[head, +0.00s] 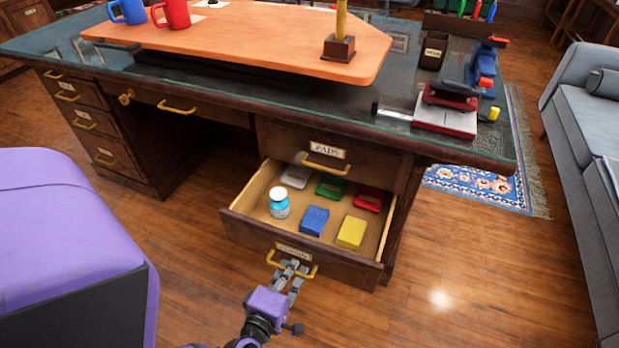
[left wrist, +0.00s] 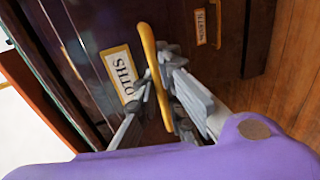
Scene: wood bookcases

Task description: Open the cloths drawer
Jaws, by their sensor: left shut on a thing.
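The cloths drawer (head: 300,240) stands pulled out from the desk's lower right side. Its label (left wrist: 122,74) reads "...OTHS" in the left wrist view; in the head view the label is too small to read. My left gripper (head: 287,272) is shut on the drawer's brass handle (head: 308,272), which also shows between the fingers in the left wrist view (left wrist: 150,50). My right gripper is not in view.
The closed PADS drawer (head: 330,150) is just above. The desk top (head: 250,90) holds mugs, an orange board, a holder and stamp gear. A grey sofa (head: 590,130) stands at the right. The wood floor (head: 440,270) right of the drawer is clear.

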